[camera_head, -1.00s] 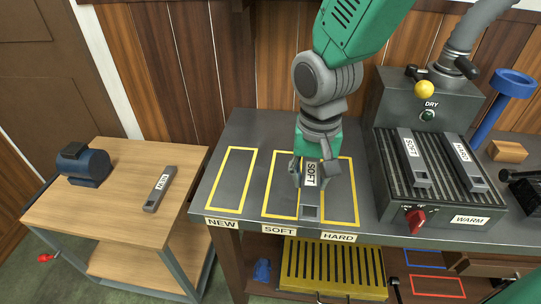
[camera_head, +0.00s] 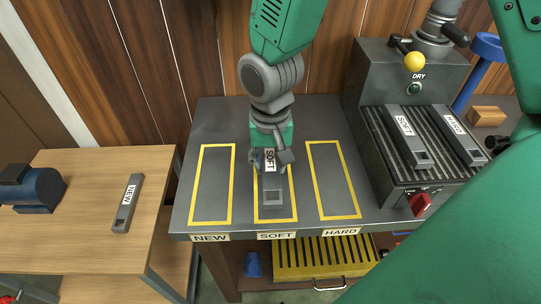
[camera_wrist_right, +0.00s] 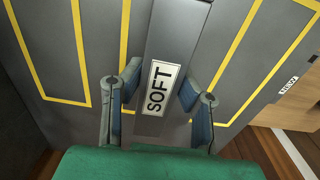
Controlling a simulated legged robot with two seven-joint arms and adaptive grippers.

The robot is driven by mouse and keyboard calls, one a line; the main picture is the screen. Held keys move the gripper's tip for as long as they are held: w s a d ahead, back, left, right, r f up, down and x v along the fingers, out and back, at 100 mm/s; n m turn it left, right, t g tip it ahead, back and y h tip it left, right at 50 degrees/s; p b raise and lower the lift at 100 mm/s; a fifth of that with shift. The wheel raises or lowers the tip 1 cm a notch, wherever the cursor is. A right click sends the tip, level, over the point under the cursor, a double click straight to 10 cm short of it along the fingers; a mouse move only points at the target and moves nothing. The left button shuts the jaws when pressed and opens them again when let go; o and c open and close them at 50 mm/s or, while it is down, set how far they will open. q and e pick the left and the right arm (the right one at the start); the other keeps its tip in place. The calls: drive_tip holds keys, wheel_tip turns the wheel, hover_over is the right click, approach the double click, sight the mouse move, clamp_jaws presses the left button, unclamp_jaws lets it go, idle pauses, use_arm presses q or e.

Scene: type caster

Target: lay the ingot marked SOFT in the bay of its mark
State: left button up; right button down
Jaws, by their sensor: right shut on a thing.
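My right gripper (camera_head: 271,158) is shut on a grey ingot (camera_head: 273,197) marked SOFT, over the middle yellow-outlined bay (camera_head: 292,207) with the SOFT label (camera_head: 276,236). The ingot lies lengthwise along this bay and within its outline in the head view. In the right wrist view the fingers (camera_wrist_right: 158,88) flank the marked ingot (camera_wrist_right: 172,40). I cannot tell whether it touches the bench. A second ingot marked SOFT (camera_head: 406,136) lies on the ribbed warmer at right. My left gripper is not in view.
The NEW bay (camera_head: 211,190) and HARD bay (camera_head: 332,180) are empty. An ingot marked HARD (camera_head: 458,136) lies on the warmer (camera_head: 430,170). An ingot marked NEW (camera_head: 127,203) lies on the wooden cart (camera_head: 85,235). A green arm part of mine covers the lower right.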

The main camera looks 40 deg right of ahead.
sight(272, 175)
drive_tip(key=shift+f, duration=0.35)
drive_tip(key=f, duration=0.1)
drive_tip(key=d+f+b, duration=0.1)
drive_tip(key=f, duration=0.1)
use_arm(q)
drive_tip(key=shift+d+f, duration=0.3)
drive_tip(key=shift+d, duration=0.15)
use_arm(e)
drive_tip(key=c, duration=1.2)
unclamp_jaws()
drive_tip(key=shift+a, duration=0.25)
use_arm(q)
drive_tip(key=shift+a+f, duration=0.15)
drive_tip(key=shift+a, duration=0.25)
use_arm(e)
drive_tip(key=shift+s+a, duration=0.1)
